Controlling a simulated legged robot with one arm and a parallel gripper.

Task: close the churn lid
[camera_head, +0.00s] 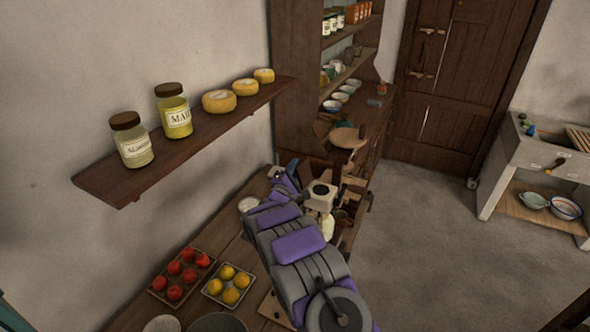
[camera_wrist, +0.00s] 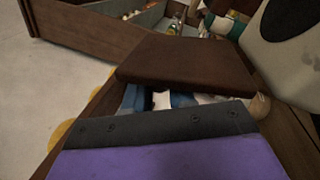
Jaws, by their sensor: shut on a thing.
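My purple and grey gripper (camera_head: 287,178) is above the far end of the wooden counter. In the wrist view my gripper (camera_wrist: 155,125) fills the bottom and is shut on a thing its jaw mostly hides. A flat dark brown slab (camera_wrist: 185,60) lies just beyond the jaw. I cannot tell whether it is the churn lid. A pale body with a black oval (camera_head: 320,194), perhaps the churn, stands just right of my gripper. It also shows at the wrist view's upper right (camera_wrist: 288,45). Blue and white bits show under the slab, too hidden to name.
A tray of red fruit (camera_head: 178,281) and a tray of yellow fruit (camera_head: 228,291) sit on the near counter. A wall shelf (camera_head: 190,140) with jars and cheeses hangs at left. A tall dresser (camera_head: 296,90) stands behind. The floor (camera_head: 450,240) at right is clear.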

